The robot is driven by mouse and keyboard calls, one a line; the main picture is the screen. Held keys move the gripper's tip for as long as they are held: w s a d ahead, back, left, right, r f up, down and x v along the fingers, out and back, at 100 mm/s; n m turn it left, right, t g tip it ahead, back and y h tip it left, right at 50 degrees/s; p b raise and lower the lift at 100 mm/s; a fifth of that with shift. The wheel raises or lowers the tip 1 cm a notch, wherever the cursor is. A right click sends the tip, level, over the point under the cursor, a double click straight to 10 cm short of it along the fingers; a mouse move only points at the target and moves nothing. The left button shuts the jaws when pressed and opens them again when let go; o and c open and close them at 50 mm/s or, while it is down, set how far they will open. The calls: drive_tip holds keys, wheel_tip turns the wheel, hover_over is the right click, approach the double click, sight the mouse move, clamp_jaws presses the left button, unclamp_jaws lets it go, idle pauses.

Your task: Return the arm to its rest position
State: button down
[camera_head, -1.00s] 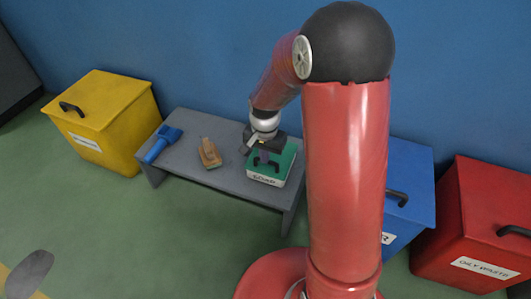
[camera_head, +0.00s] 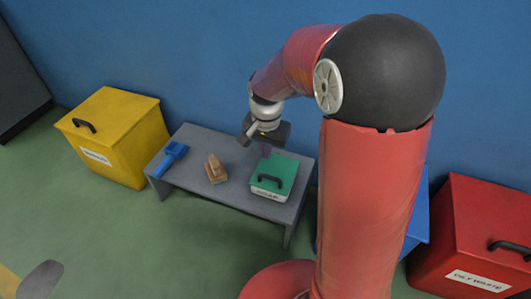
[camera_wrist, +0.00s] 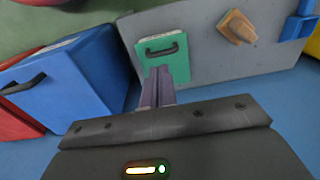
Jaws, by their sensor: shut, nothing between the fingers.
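My gripper (camera_head: 267,151) is shut and empty, raised above the back of the low grey table, behind the green-lidded box. Its closed purple-grey fingers show in the wrist view (camera_wrist: 158,88). My red arm bends at a large black joint in the head view and hides part of the blue bin.
A yellow bin (camera_head: 117,135) stands left. A blue bin (camera_wrist: 75,85) and a red bin (camera_head: 478,235) stand right. A blue wall is behind.

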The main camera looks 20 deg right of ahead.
drive_tip(key=s+d+r+n+t+p, duration=0.1)
drive_tip(key=s+r+n+t+p, duration=0.4)
drive_tip(key=s+r, duration=1.4)
drive_tip(key=shift+s+d+n+p, duration=0.2)
drive_tip(key=shift+n+p, duration=0.3)
drive_tip(key=shift+n, duration=0.6)
drive_tip(key=shift+r, duration=0.1)
